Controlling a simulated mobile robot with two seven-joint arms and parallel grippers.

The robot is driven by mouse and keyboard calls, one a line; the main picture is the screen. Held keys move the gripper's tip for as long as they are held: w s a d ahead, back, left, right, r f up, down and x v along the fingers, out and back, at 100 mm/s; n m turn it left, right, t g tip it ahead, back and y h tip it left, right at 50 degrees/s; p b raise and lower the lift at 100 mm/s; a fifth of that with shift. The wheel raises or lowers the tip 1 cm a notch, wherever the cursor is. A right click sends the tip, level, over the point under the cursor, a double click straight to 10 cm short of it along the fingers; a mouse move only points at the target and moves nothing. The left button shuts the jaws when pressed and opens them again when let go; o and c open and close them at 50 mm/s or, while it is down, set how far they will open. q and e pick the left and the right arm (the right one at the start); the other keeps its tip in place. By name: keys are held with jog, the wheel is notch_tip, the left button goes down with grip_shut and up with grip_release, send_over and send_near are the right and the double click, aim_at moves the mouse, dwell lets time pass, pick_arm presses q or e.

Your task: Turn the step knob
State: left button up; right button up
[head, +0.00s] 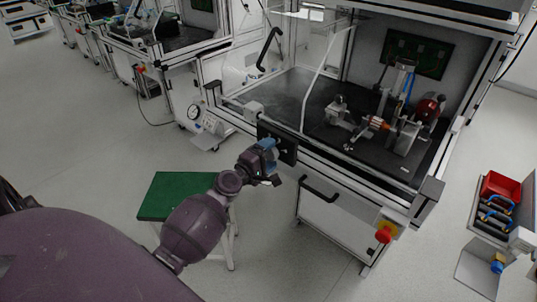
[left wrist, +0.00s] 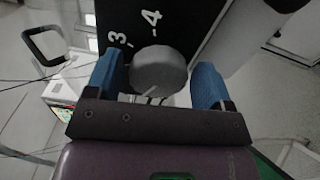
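The step knob (left wrist: 160,70) is a round grey knob on a black panel with white numbers 3 and -4. In the left wrist view it sits between the blue fingers of my left gripper (left wrist: 160,82). The fingers are apart, with what look like narrow gaps beside the knob. In the head view my left gripper (head: 267,155) is at the black panel (head: 284,146) on the front of the workstation, and it hides the knob there. My right gripper is not in view.
The workstation (head: 345,187) has a black handle (head: 318,187) and a red emergency button (head: 384,234) on its front. A test fixture (head: 395,125) stands on its deck. A green-topped stool (head: 172,195) stands below my left arm. A red bin (head: 500,187) is at the right.

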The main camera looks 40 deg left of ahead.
pick_arm(q)
jog(key=shift+o, duration=0.6)
jog(key=s+b, duration=0.1)
jog(key=s, duration=0.9)
jog(key=shift+s+a, duration=0.4)
jog(key=shift+a, duration=0.05)
